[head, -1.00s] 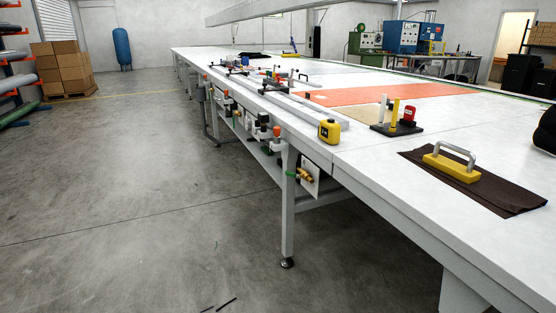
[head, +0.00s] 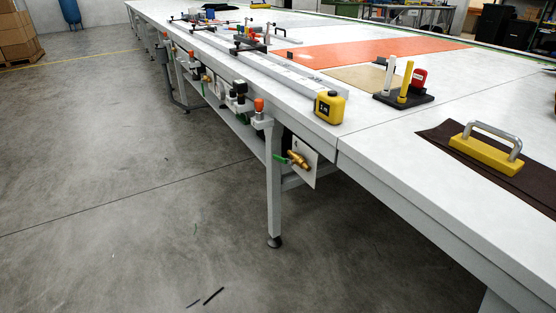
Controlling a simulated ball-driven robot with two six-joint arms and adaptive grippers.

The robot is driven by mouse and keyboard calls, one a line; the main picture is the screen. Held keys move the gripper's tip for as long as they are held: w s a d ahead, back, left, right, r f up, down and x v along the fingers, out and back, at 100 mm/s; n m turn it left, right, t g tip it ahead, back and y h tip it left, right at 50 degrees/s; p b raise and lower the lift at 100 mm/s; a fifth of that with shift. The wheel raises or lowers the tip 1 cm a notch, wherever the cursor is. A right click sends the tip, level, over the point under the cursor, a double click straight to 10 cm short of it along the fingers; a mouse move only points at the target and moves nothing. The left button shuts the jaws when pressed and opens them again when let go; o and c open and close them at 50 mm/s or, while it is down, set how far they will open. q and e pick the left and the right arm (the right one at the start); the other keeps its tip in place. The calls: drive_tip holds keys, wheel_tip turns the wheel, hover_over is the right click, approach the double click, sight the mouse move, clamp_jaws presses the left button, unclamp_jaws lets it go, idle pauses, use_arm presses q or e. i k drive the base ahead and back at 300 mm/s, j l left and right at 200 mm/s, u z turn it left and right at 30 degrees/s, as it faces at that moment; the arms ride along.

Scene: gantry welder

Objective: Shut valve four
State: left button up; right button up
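A brass valve (head: 298,159) with a green handle (head: 281,159) sits on a white plate (head: 304,172) under the near edge of the long white table. The green handle sticks out to the left of the brass body, near the table leg. Other fittings with orange, black and green parts run along the table's side, such as the orange-topped one (head: 259,107) and the dark one (head: 239,92). No valve number is legible, so I cannot tell which one is number four. Neither of my grippers shows.
The white table (head: 400,150) carries a yellow tape measure (head: 330,107), a black stand (head: 403,97) and a yellow block with a metal handle (head: 486,150). A table leg (head: 273,190) stands beside the brass valve. The concrete floor (head: 120,180) at left is largely clear, with dark strips (head: 213,295) lying on it.

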sight(283, 161)
drive_tip(key=z, duration=1.5)
drive_tip(key=j+z, duration=0.7)
drive_tip(key=j, duration=0.2)
drive_tip(key=j+z, duration=0.35)
drive_tip(key=k+j+z, duration=0.15)
drive_tip(key=j+z, duration=0.2)
drive_tip(key=j, duration=0.15)
drive_tip(key=k+j+z, duration=0.15)
drive_tip(key=j+z, duration=0.2)
drive_tip(key=k+j+z, duration=0.2)
drive_tip(key=j+z, duration=0.15)
